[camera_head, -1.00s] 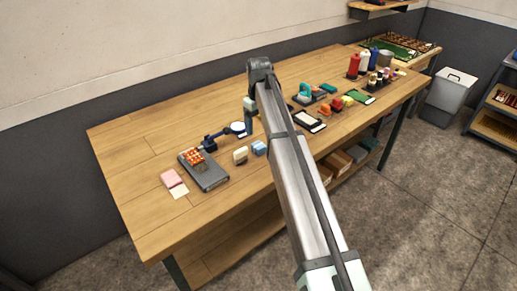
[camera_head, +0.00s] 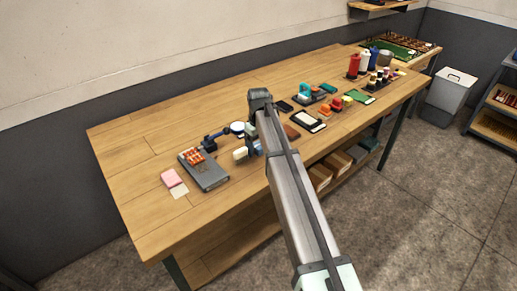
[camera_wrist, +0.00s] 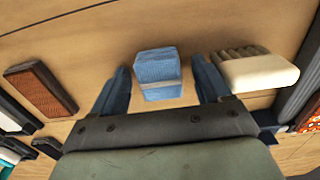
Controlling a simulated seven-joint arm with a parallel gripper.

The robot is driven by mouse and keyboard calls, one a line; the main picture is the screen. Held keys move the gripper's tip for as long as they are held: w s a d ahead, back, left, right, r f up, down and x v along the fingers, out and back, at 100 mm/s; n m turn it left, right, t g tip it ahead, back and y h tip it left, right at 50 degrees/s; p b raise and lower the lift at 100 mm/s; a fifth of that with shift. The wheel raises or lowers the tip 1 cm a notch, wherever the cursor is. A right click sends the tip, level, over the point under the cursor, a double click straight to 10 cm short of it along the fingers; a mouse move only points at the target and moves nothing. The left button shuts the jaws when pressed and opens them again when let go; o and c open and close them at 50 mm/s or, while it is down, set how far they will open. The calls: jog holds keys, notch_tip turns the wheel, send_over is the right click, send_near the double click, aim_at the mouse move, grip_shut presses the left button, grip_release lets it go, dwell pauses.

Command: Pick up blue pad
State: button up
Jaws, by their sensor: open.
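The blue pad (camera_wrist: 158,73) is a small light-blue block with a paler band across it, lying on the wooden bench. In the wrist view it sits between and just beyond my open gripper's two fingers (camera_wrist: 164,88), with bare wood visible on both sides of it. In the head view my gripper (camera_head: 250,142) is low over the bench and covers most of the pad, of which only a blue sliver shows. I cannot tell from these views how high the fingertips are above the bench.
A cream brush-like block (camera_wrist: 258,72) lies close to the right finger. A brown block (camera_wrist: 42,88) lies to the left. In the head view a grey slab (camera_head: 206,172) with an orange-topped item stands left of my gripper. The bench (camera_head: 150,205) is clear at the front left.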

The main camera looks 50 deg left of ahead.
aim_at(259, 145)
jog(key=shift+c, duration=0.4)
jog(key=c, duration=0.9)
jog(key=shift+r, duration=0.1)
jog(key=shift+c, duration=0.2)
notch_tip(259, 145, up, 10)
